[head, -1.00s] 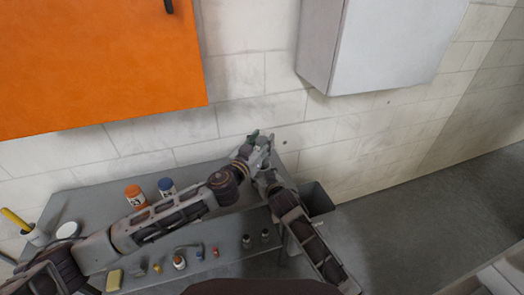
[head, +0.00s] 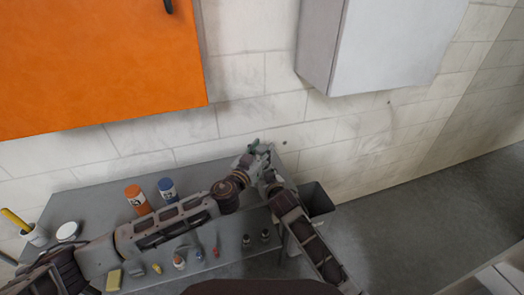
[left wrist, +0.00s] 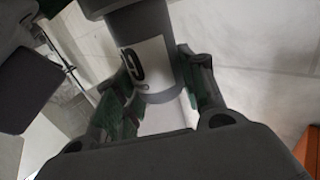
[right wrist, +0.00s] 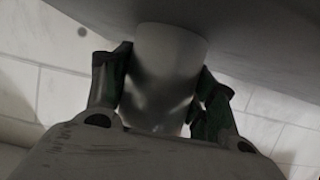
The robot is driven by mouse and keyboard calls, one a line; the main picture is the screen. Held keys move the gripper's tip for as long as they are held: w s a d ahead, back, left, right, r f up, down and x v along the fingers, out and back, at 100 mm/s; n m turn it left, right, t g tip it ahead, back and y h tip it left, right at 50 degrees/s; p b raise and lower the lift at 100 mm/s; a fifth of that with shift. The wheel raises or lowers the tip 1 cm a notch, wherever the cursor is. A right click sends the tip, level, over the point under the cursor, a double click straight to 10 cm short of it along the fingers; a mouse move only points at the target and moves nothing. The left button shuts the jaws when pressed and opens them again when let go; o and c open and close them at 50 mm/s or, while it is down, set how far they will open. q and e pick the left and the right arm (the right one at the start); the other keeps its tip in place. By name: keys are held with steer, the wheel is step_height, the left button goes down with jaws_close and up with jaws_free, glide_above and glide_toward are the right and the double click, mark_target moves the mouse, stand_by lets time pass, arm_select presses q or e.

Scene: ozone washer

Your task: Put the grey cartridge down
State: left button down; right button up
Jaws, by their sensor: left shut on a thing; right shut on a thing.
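The grey cartridge (left wrist: 138,20) is a grey cylinder with a white label bearing dark lettering, in the left wrist view. My left gripper (left wrist: 158,75) is shut on it, one green-padded finger on each side. In the right wrist view my right gripper (right wrist: 163,85) is shut on a smooth pale grey cylinder (right wrist: 168,65) below a broad grey surface. I cannot tell whether this is part of the cartridge. In the head view my left gripper (head: 246,161) and right gripper (head: 264,153) are close together above the table's back right corner. The held things are hidden there.
The grey table (head: 95,190) holds an orange bottle (head: 135,196), a blue bottle (head: 167,187) and several small items along its front. A dark grey bin (head: 318,199) is at its right end. An orange cabinet (head: 95,65) and a white cabinet (head: 385,45) hang above.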

arm_select(q)
steer(key=shift+f, duration=0.55)
steer(key=c, duration=0.9)
jaws_free()
steer(key=shift+r, duration=0.4)
steer(key=shift+r, duration=0.2)
steer(key=shift+v, duration=6.05)
